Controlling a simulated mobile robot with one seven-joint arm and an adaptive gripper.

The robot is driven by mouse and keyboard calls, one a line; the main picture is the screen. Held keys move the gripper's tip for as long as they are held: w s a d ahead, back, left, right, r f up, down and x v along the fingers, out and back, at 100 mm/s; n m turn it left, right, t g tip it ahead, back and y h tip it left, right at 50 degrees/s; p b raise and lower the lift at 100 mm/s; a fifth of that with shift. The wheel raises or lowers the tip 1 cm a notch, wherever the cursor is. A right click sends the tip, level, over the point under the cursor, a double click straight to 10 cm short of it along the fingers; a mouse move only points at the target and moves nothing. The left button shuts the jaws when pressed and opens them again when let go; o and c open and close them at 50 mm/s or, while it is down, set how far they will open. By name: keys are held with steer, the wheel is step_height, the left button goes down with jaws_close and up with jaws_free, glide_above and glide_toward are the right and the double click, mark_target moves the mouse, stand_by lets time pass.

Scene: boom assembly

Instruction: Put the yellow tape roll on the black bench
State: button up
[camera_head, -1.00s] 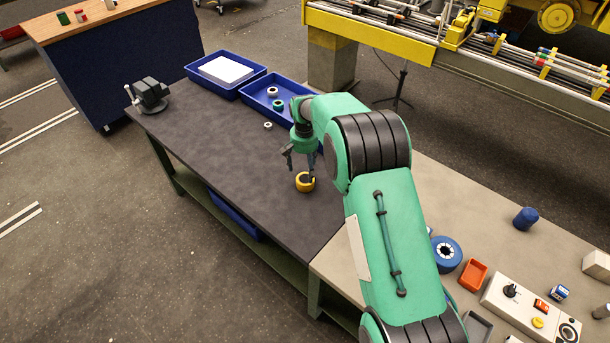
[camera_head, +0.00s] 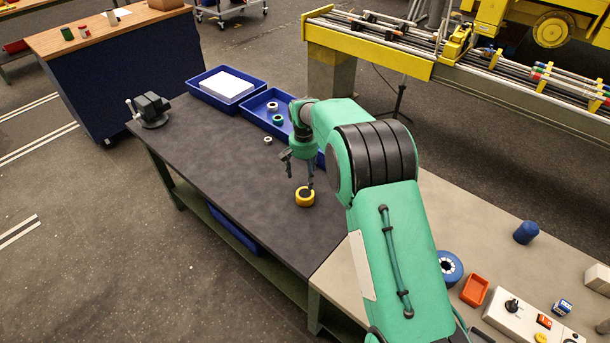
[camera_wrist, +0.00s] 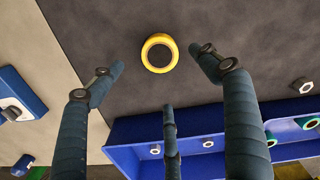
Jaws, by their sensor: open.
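The yellow tape roll (camera_head: 305,204) lies flat on the black bench (camera_head: 225,165), close to its right end by the beige table. It also shows in the wrist view (camera_wrist: 159,71) as a yellow ring with a dark middle. The dark bench top (camera_wrist: 255,45) surrounds it there. My gripper (camera_head: 300,172) is just above the roll, pointing down. In the wrist view my gripper (camera_wrist: 158,72) has its fingers spread wide, with clear gaps between the fingertips and the roll. It holds nothing.
Blue trays (camera_head: 203,95) stand along the bench's back edge, one with white sheets, one with rings. A small ring (camera_head: 268,140) lies nearby. A vise (camera_head: 152,110) stands at the far left end. The beige table (camera_head: 430,225) holds a blue spool (camera_head: 451,274) and an orange tray (camera_head: 475,291).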

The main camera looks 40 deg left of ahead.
steer(key=shift+r, duration=0.1)
stand_by(0.4)
steer(key=w+d+r+m+t+y, duration=0.1)
steer(key=w+d+r, duration=0.3)
steer(key=d+r, duration=0.65)
steer(key=w+d+r+m, duration=0.1)
steer(key=w+d+r, duration=0.3)
steer(key=d+r, duration=0.65)
steer(key=s+d+r+m+t, duration=0.1)
steer(key=s+d+r, duration=0.1)
steer(key=d+r, duration=0.7)
steer(key=s+d+r, duration=0.2)
steer(key=d+r, duration=0.3)
steer(key=d, duration=0.7)
steer(key=s+d+r+m+t, duration=0.1)
steer(key=s+d+r, duration=0.2)
steer(key=s+d, duration=0.5)
steer(key=s+d+r+m+t, duration=0.1)
steer(key=s+d+r, duration=0.35)
steer(key=d, duration=0.75)
steer(key=s+d+f, duration=0.2)
steer(key=s+d, duration=0.4)
steer(key=s, duration=0.3)
steer(key=s+d+f+m+t, duration=0.1)
steer(key=s+d+f, duration=0.2)
steer(key=s+d, duration=0.4)
steer(key=s, duration=0.3)
steer(key=shift+f+h, duration=0.15)
steer(key=shift+h, duration=0.25)
